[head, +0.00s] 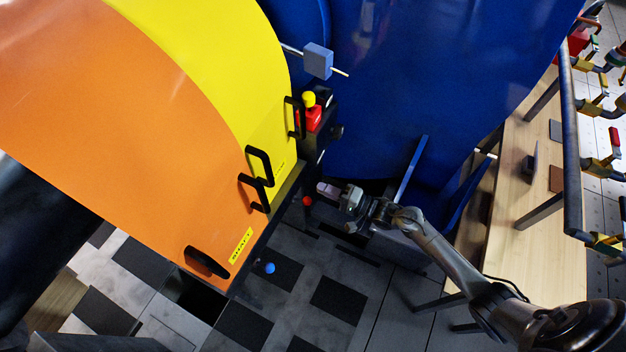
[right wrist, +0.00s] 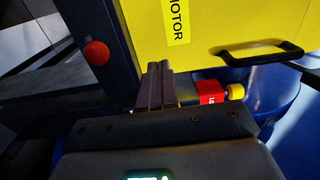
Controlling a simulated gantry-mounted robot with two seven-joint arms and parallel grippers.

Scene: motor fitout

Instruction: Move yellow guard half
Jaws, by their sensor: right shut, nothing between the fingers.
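The yellow guard half (head: 225,65) is a large curved cover beside the orange guard half (head: 110,130) in the head view. Black handles stand on both halves, including a yellow-side handle (head: 260,165) near the seam. My right gripper (head: 323,190) is just right of the guards' lower edge, apart from the handles. In the right wrist view its fingers (right wrist: 156,84) are shut and empty, in front of the yellow guard half (right wrist: 215,25). My left gripper is out of view.
A red block with a yellow knob (head: 309,100) sits beside the yellow guard's edge. A red knob (head: 307,201) and a blue knob (head: 269,268) are on the frame below. A big blue housing (head: 430,80) stands behind; a wooden bench (head: 535,190) is at right.

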